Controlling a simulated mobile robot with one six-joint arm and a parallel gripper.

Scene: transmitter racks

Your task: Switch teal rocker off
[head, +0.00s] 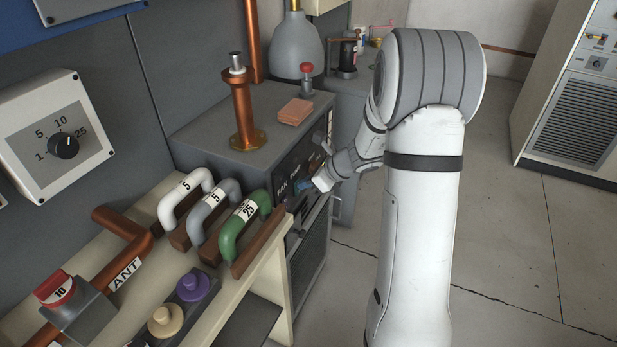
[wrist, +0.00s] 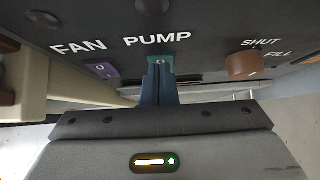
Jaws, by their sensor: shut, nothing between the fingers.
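The teal rocker (wrist: 162,61) sits on a dark panel under the PUMP label in the wrist view, with a 0 mark visible on it. My gripper (wrist: 160,68) is shut and empty. Its blue fingertips point at the teal rocker and overlap its lower part, so I cannot tell whether they touch it. In the head view my gripper (head: 300,187) reaches the front of the dark cabinet (head: 285,215) beside the panel lettering. The rocker is hard to make out there.
A purple rocker (wrist: 101,71) under FAN sits to the left, and a brown knob (wrist: 243,65) by SHUT and FILL to the right. A bench with a green handle (head: 243,223) stands close to the cabinet. The floor at right is clear.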

